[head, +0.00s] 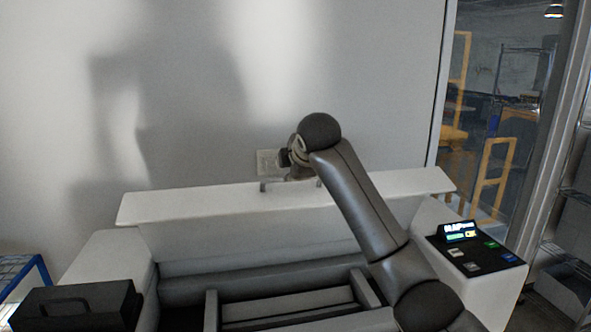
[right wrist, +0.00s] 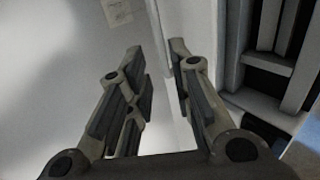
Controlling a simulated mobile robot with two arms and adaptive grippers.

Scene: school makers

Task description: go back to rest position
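My right arm reaches in from the lower right of the head view, up to the raised white lid (head: 220,203) of a machine. The right gripper (head: 286,158) shows partly behind its wrist, close to the lid's upper edge and a grey handle (head: 264,186). In the right wrist view the right gripper (right wrist: 157,48) has its two fingers apart, with nothing held between them. A pale edge runs behind the fingers; I cannot tell whether they touch it. My left gripper is not in view.
The machine has a lit control panel (head: 470,250) at its right. A black box with a handle (head: 80,306) is at lower left, beside a blue-edged rack (head: 42,272). A grey wall (head: 370,90) stands close behind the lid. A glass partition (head: 500,110) is at right.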

